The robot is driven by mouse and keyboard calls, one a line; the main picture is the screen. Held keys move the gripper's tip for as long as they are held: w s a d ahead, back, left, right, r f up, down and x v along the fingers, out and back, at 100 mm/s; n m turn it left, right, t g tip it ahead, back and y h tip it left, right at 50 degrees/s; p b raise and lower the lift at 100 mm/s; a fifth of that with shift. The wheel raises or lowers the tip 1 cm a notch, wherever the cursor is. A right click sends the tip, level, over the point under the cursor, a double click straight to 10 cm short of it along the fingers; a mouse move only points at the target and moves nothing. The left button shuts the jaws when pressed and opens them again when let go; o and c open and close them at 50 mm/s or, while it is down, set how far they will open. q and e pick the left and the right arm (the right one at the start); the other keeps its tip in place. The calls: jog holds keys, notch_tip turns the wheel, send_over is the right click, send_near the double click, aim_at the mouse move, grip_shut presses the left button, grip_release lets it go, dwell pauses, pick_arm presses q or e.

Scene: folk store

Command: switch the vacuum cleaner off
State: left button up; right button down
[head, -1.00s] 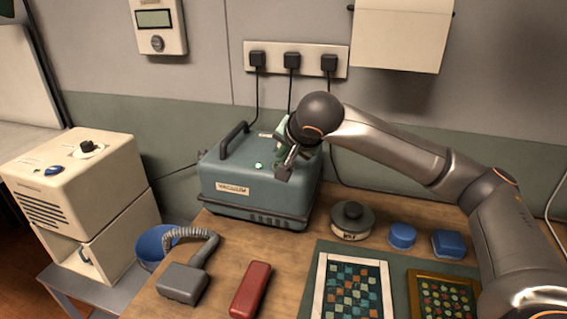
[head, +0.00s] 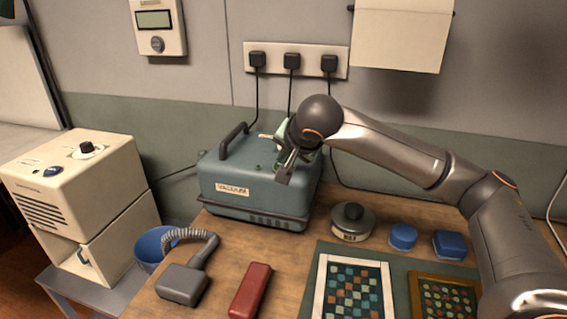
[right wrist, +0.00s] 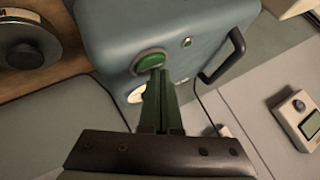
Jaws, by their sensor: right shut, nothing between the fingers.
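The vacuum cleaner (head: 250,183) is a blue-grey box with a dark handle and a front label, standing at the table's back left. In the right wrist view its top (right wrist: 165,20) carries a round green button (right wrist: 149,60) and a small lamp (right wrist: 187,42). The lamp also shows in the head view (head: 258,166) and looks dull, not glowing. My right gripper (right wrist: 158,73) is shut and empty, its fingertips at the green button's edge; I cannot tell whether they touch it. In the head view my right gripper (head: 283,163) partly hides the button. My left gripper is not in view.
A grey hose nozzle (head: 187,280) and a red case (head: 250,290) lie in front. A socket strip (head: 273,62) with three plugs hangs behind. A cream machine (head: 110,190) stands left.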

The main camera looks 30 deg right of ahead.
jog(key=shift+r, duration=0.3)
jog(key=shift+r+p, duration=2.35)
jog(key=shift+r, duration=0.65)
